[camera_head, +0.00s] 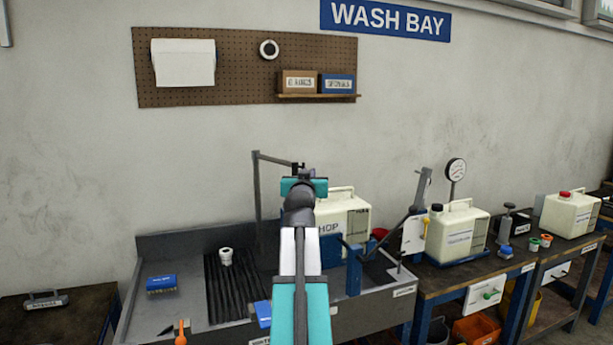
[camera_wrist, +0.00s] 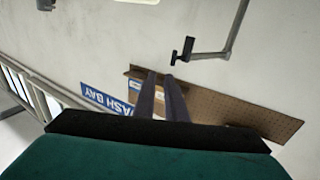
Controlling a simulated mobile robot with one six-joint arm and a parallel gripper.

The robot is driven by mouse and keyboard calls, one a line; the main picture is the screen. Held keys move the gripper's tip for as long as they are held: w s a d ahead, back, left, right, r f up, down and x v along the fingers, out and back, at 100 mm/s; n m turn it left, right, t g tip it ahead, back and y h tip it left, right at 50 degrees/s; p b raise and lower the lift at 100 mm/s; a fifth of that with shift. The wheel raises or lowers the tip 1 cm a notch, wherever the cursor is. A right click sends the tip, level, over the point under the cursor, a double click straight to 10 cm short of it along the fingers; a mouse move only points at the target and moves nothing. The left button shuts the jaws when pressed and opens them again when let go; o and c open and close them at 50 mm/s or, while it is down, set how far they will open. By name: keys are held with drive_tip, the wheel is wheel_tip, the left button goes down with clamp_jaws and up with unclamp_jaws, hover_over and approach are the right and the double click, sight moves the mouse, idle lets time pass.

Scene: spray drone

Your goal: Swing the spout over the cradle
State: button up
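The spout (camera_head: 272,157) is a thin grey pipe that rises from the back of the sink and bends right, ending in a black tip just above my gripper (camera_head: 304,181) in the picture. In the wrist view the spout (camera_wrist: 228,45) and its black tip (camera_wrist: 185,50) show beyond my fingertips, apart from them. My gripper (camera_wrist: 160,77) has its two dark fingers a little apart, with nothing seen between them. A blue frame (camera_head: 354,270), perhaps the cradle, stands at the sink's right, by a cream tank (camera_head: 352,213) partly hidden by my arm.
The grey sink (camera_head: 190,305) holds a white fitting (camera_head: 226,257) and a blue brush (camera_head: 161,284). To the right, a bench carries another cream tank (camera_head: 460,232) and a gauge (camera_head: 456,170). A pegboard (camera_head: 215,100) hangs on the wall behind.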

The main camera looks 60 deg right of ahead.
clamp_jaws()
drive_tip(key=w+a+f+n+g+b, duration=0.2)
drive_tip(key=w+a+n+b, duration=0.2)
drive_tip(key=n, duration=1.2)
drive_tip(key=w+a, duration=0.2)
drive_tip(key=w, duration=0.1)
drive_tip(key=shift+a+f, duration=0.25)
drive_tip(key=shift+a, duration=0.15)
drive_tip(key=shift+d, duration=0.15)
